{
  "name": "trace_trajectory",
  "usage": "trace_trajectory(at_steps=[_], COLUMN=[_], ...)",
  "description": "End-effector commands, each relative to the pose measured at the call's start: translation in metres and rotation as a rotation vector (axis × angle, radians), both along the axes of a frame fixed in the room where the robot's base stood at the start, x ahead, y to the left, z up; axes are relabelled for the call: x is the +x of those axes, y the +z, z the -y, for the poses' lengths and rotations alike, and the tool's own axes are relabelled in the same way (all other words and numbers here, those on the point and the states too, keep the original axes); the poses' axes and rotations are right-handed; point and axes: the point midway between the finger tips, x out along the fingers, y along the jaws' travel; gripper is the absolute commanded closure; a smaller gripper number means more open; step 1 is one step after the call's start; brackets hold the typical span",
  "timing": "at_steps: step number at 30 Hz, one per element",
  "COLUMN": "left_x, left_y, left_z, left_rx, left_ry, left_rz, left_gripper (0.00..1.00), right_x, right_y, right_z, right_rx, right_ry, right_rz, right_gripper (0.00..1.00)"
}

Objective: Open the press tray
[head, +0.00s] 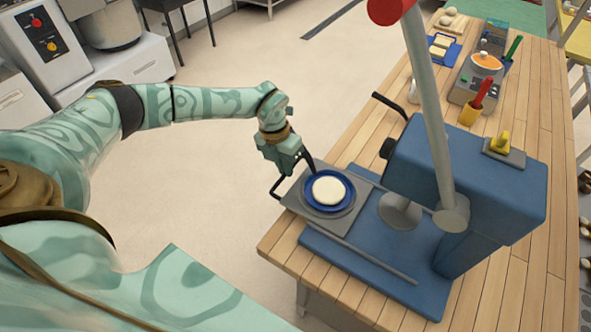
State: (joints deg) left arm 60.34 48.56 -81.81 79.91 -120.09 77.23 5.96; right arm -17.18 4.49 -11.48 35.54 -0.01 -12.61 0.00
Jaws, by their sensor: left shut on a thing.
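The press tray (353,231) is a grey square plate on the left side of the blue press (415,165). It sticks out from under the round grey press head (400,211), over the left part of the blue base. On it lies a blue round plate (314,199) with a pale flat dough disc (329,190). My left gripper (292,180) is at the tray's outer left edge, shut on its dark handle; its fingers partly hide the handle. My right gripper is not in view.
The press's long grey lever (427,100) with a red knob (390,8) stands up. The wooden table (335,285) has a free front left corner. A red-handled tool in a yellow cup (471,113) and a grey box with an orange-topped pot (484,65) stand behind the press.

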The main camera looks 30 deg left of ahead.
Motion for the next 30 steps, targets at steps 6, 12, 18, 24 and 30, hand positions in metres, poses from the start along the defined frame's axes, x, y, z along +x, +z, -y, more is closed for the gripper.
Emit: trace_trajectory(at_steps=[6,12,18,24,30], left_x=[0.001,0.001,0.001,0.001,0.002], left_y=[0.0,0.0,0.0,0.004,0.041], left_z=[-0.004,-0.004,-0.003,-0.004,-0.011], left_rx=[0.0,0.0,0.0,0.0,0.0], left_ry=[0.0,0.0,0.0,0.0,0.0], left_rz=[0.002,0.002,0.001,0.002,0.005], left_gripper=[1.0,1.0,0.8,0.8,0.8], right_x=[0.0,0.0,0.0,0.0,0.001], right_y=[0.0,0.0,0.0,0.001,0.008], right_z=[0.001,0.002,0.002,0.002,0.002], right_rx=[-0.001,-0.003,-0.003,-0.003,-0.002], right_ry=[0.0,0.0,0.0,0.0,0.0], right_rz=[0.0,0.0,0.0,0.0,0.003], right_gripper=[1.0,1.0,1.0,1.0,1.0])
